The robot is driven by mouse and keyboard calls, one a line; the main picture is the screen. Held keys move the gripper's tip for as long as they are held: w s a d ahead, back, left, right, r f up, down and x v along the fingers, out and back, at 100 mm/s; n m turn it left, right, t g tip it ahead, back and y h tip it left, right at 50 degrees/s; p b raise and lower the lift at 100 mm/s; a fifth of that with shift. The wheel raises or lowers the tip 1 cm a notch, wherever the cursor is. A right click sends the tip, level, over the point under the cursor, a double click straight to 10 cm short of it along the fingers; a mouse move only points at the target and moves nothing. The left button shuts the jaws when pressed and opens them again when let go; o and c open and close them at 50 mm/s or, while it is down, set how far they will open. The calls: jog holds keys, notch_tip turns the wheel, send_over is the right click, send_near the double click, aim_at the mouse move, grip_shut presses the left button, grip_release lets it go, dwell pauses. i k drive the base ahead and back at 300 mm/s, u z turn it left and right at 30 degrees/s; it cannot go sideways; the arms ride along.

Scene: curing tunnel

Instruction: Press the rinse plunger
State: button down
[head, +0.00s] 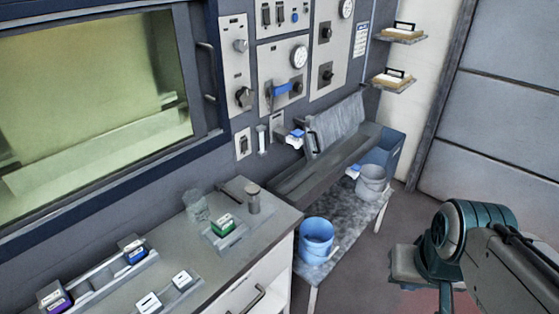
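No part in the head view is clearly labelled as the rinse plunger. One candidate is a small blue-topped fitting (296,136), which stands out from the wall beside the grey trough (325,165). Another is a slim pale upright cylinder (262,140) on the wall to its left. I cannot tell which of them is the plunger, or whether either is pressed. My arm, with a green joint, is at the lower right, well apart from both. I see no gripper fingers, and nothing of mine touches the wall fittings.
A blue bucket (316,238) and a grey bucket (371,182) stand on a low bench (340,245). The counter (225,265) at left holds small blocks and jars. Wall panels carry a gauge (299,57) and a blue lever (283,90). Floor shows right of the bench.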

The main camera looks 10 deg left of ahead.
aim_at(253, 190)
jog(key=u, duration=0.2)
jog(key=i, duration=0.55)
jog(key=u, duration=0.8)
jog(key=i, duration=0.35)
jog(key=u, duration=0.4)
